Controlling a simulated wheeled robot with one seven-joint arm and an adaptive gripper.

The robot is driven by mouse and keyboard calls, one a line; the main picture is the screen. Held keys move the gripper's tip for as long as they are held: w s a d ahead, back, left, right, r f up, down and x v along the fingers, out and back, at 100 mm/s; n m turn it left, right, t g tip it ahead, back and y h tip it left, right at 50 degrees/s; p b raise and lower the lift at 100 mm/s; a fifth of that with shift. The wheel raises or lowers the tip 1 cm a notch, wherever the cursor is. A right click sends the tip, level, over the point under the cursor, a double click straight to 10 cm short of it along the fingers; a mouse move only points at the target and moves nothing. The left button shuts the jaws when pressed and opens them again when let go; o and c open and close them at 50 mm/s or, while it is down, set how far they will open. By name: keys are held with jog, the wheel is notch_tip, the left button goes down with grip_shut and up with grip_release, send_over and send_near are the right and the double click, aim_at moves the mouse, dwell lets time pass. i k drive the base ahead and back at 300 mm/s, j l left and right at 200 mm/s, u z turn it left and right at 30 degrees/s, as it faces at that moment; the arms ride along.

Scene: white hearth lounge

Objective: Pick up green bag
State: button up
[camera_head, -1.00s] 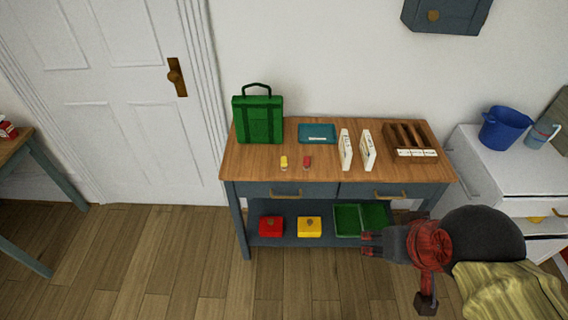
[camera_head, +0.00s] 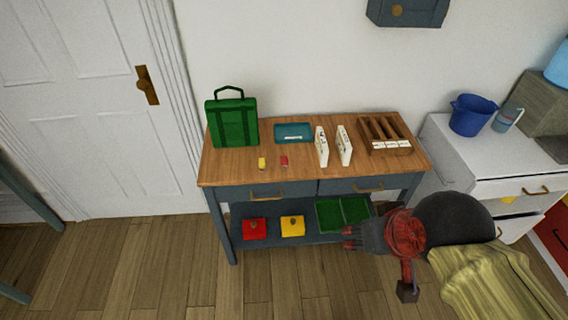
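The green bag (camera_head: 232,121) stands upright at the back left of the wooden-topped table (camera_head: 222,166), with its dark handle loop up. My gripper (camera_head: 350,237) is low in front of the table's right half, near the lower shelf and well apart from the bag. Its fingers point left. The fingers look spread with nothing between them, though they are small in this view.
On the table are a teal box (camera_head: 293,133), a yellow item (camera_head: 262,163), a red item (camera_head: 284,161), two white upright pieces and a wooden rack (camera_head: 384,133). A white cabinet (camera_head: 458,155) stands right. Open floor lies in front left.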

aim_at(233, 122)
jog(key=i+j+u, duration=0.25)
jog(key=i+j, duration=0.6)
jog(key=i+j+u, duration=0.25)
jog(key=i+j, duration=0.5)
jog(key=i, duration=0.15)
